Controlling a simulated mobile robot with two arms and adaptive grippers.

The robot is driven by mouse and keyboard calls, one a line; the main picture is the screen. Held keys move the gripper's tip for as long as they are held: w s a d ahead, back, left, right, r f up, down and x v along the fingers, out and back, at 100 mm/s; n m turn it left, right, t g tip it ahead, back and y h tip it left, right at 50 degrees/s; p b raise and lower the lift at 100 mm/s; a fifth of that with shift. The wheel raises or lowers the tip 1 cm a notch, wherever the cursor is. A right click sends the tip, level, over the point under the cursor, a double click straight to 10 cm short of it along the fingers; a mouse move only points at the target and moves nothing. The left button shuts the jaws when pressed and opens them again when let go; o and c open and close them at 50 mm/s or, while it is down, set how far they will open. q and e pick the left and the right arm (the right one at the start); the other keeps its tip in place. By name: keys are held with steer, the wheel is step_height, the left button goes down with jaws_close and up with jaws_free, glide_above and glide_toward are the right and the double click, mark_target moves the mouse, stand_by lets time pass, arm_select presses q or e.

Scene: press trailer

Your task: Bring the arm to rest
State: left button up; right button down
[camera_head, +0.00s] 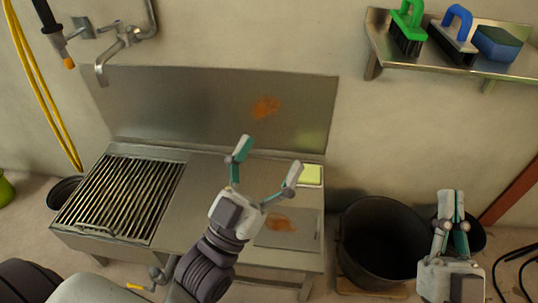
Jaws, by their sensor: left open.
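My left gripper (267,160) is open and empty, with its two fingers spread wide. It is held above the steel counter, in front of the backsplash, and points away from me. My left arm rises to it from the bottom of the view. My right gripper (452,205) is at the lower right, over the floor beside the black bin. Its two fingers stand close together, pointing up in the picture, and I see nothing between them.
The steel sink counter (200,185) has a slatted rack (120,198), a yellow-green sponge (312,175) and orange-brown stains. A black bin (347,250) stands to its right. A wall shelf (385,50) holds brushes and a blue sponge (498,43). Yellow hose (45,90) hangs left.

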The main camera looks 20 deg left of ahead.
stand_by(0.4)
